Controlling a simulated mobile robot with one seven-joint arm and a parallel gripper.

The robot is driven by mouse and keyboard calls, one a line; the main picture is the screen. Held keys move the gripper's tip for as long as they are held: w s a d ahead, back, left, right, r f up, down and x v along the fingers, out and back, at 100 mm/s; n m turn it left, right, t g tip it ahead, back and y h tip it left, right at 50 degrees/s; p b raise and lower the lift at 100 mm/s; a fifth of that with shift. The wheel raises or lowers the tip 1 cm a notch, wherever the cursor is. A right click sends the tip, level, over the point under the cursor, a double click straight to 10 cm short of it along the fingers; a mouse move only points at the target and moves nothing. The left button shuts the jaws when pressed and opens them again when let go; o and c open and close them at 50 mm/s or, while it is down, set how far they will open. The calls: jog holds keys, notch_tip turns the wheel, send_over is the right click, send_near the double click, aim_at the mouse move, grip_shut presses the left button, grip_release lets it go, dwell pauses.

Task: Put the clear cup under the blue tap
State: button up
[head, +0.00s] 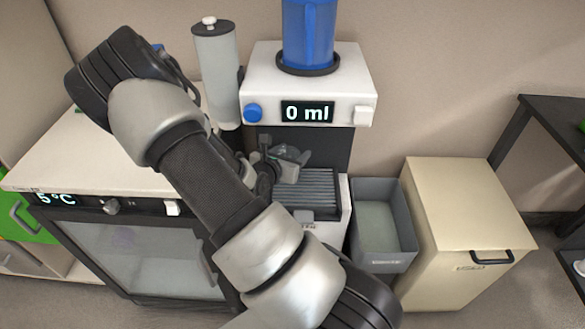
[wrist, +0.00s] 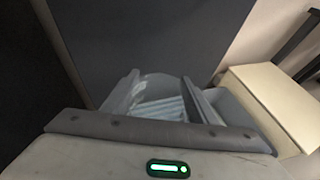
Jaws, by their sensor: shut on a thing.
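A white dispenser (head: 345,85) carries a blue container (head: 308,35) on top and a display reading 0 ml. A blue knob (head: 253,113) is on its front left; a tap spout under the body cannot be made out. My gripper (head: 283,163) is in the space below the dispenser body, above the grey slatted drip tray (head: 318,188). It is shut on the clear cup (head: 296,158), which is hard to make out there. In the wrist view the cup (wrist: 151,88) shows between the two fingers (wrist: 163,95). Its base is hidden.
A grey open bin (head: 380,225) and a beige cabinet (head: 465,200) stand right of the dispenser. A grey cylinder (head: 217,75) stands close on its left, on the cream top of a glass-fronted cooler (head: 130,255). A dark table (head: 555,115) is at far right.

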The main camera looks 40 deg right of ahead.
notch_tip(320, 180, down, 6)
jog(key=shift+w+r+b, duration=0.15)
jog(key=shift+b, duration=1.05)
jog(key=shift+r, duration=0.15)
jog(key=shift+d, duration=0.1)
jog(key=o, duration=1)
jog(key=shift+f, duration=0.2)
